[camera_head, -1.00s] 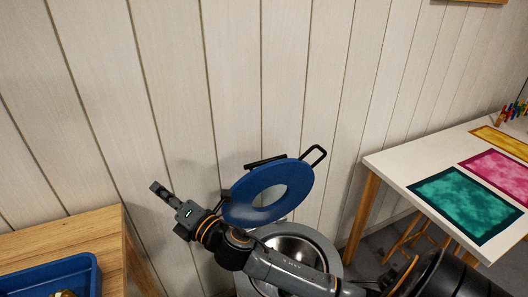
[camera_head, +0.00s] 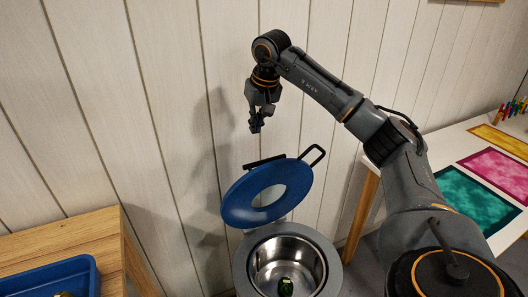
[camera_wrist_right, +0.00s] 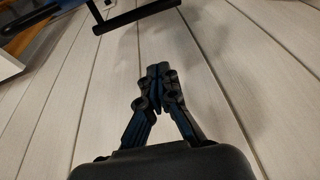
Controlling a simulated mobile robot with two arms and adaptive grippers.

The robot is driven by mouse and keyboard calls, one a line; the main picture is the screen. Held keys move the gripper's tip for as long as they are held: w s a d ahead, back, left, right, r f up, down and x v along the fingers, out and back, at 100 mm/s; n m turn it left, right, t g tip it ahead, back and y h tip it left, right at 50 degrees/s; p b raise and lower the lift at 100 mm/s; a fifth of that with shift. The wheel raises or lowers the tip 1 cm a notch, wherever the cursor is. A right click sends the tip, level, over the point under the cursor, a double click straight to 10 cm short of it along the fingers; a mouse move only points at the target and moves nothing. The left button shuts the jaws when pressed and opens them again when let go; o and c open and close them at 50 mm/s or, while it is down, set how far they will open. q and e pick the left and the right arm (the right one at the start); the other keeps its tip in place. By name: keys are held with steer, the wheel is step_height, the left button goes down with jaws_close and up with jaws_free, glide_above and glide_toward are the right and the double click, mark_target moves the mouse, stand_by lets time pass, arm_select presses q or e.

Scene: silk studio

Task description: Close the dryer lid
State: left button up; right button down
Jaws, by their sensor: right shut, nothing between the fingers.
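The dryer (camera_head: 240,268) is a grey drum with a shiny steel bowl (camera_head: 290,252). A small dark green thing (camera_head: 286,287) lies in the bowl. The blue ring-shaped lid (camera_head: 238,202) stands open, tilted up against the back, with a black handle (camera_head: 318,155) at its upper right. My right gripper (camera_head: 255,127) is above and behind the lid, near the wall, pointing down, shut and empty. In the right wrist view its fingers (camera_wrist_right: 158,72) are together, and a black bar (camera_wrist_right: 132,17) shows at the top, apart from them. My left gripper is out of view.
A wooden table (camera_head: 75,238) with a blue tray (camera_head: 85,275) is at the left. A white table (camera_head: 450,140) with teal, pink and yellow cloths is at the right. The panelled wall (camera_head: 160,100) is close behind the dryer.

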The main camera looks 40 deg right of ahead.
step_height(320, 180, down, 9)
steer(key=s+d+p, duration=0.1)
steer(key=shift+s+h, duration=0.3)
steer(key=shift+s, duration=0.1)
stand_by(0.3)
steer(key=shift+d+r, duration=0.1)
